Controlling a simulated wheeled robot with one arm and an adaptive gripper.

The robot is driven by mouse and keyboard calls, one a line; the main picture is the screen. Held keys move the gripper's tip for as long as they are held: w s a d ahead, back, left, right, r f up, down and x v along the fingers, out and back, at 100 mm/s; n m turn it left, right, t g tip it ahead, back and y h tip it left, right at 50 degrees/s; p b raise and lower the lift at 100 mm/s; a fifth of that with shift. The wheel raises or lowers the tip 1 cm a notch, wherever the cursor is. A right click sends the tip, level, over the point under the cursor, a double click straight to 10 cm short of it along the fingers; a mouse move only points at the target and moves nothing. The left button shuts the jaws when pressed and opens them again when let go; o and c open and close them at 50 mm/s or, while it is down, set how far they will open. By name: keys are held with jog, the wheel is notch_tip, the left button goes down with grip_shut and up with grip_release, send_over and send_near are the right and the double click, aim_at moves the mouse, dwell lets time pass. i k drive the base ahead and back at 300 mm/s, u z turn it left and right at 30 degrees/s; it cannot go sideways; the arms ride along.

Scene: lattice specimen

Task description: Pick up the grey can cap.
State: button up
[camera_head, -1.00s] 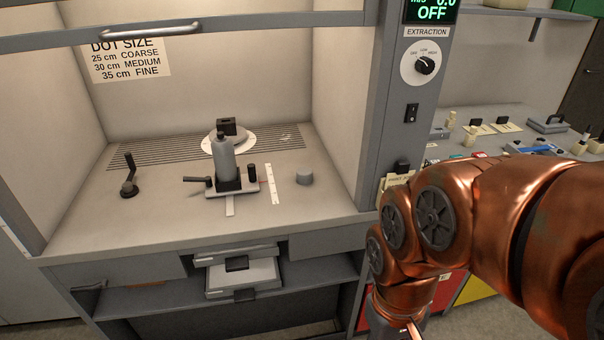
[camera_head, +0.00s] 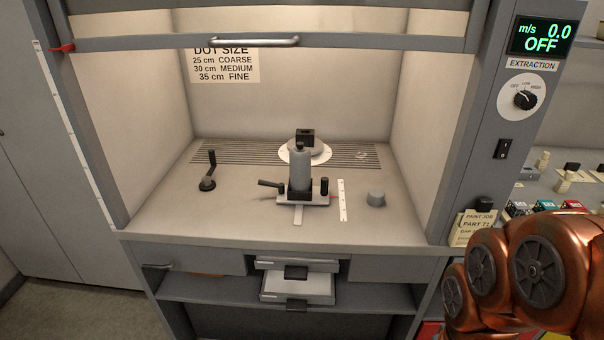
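The grey can cap (camera_head: 376,197) sits on the fume hood's work surface (camera_head: 250,221), to the right of the white ruler strip. It looks like a short, slightly tapered cylinder and stands apart from other things. A grey spray can (camera_head: 301,168) stands upright in a black-and-white holder (camera_head: 304,197) to the left of the cap. My copper arm shows at the lower right, outside the hood. My gripper is out of the picture.
The sash with its handle (camera_head: 241,41) is raised, leaving the hood's front open. A black crank (camera_head: 208,171) stands at the left. A round white plate with a black block (camera_head: 305,137) is behind the can. The extraction panel (camera_head: 540,37) reads OFF.

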aim_at(376, 195)
jog(key=k, duration=0.55)
jog(key=z, duration=0.05)
jog(key=i, duration=1.45)
jog(key=u, duration=0.8)
